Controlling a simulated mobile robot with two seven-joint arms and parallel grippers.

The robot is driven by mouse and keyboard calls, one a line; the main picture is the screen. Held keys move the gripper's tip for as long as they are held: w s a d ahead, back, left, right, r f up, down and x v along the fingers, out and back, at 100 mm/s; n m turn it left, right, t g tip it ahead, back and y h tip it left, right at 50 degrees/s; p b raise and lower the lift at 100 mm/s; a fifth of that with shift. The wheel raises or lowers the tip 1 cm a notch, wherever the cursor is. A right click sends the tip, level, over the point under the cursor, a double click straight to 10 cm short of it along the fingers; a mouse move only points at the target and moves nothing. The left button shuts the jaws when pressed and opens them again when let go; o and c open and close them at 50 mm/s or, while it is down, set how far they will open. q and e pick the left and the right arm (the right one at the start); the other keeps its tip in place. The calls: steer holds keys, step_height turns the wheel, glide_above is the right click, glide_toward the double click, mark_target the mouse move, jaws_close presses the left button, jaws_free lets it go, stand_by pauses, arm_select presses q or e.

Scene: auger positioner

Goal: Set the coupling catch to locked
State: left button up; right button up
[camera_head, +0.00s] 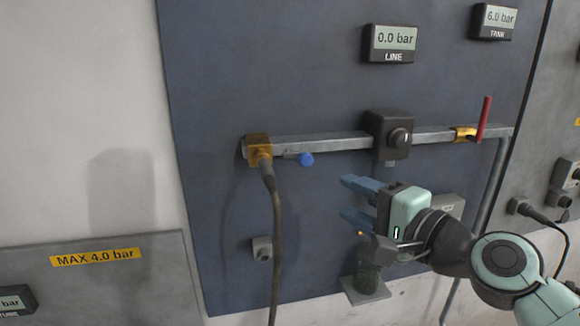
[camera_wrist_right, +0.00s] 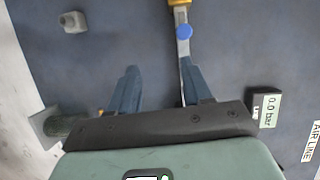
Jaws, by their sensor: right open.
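The coupling is a yellow-brown block (camera_head: 258,148) at the left end of the grey pipe, with a dark hose hanging from it. The catch shows as a small blue knob (camera_head: 306,159) on a short stem just right of the coupling, below the pipe. In the right wrist view the blue knob (camera_wrist_right: 184,32) lies beyond the fingertips, with part of the coupling (camera_wrist_right: 180,3) at the top edge. My right gripper (camera_head: 346,197) is open and empty, below and right of the knob and apart from it. Its blue fingers point left. My left gripper is out of view.
A black regulator (camera_head: 388,133) sits mid-pipe, above my right gripper. A red lever (camera_head: 484,118) stands at the pipe's right end. A LINE gauge (camera_head: 390,44) reads 0.0 bar. A small grey fitting (camera_head: 262,248) is lower left. The panel between the hose and my fingers is clear.

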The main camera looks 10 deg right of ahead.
mark_target(308, 161)
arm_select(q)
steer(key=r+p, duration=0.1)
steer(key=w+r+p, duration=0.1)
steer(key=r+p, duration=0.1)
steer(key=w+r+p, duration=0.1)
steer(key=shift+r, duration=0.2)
arm_select(e)
steer(key=shift+t+y, duration=0.3)
steer(key=w+a+r, duration=0.1)
steer(key=w+a, duration=0.1)
steer(key=w, duration=0.1)
steer(key=w+a+r, duration=0.1)
steer(key=w, duration=0.2)
steer(key=w+a+r, duration=0.1)
steer(key=w+a, duration=0.1)
steer(key=w, duration=0.2)
steer(key=shift+a+r, duration=0.15)
steer(key=shift+a, duration=0.15)
steer(key=shift+c, duration=0.3)
jaws_close()
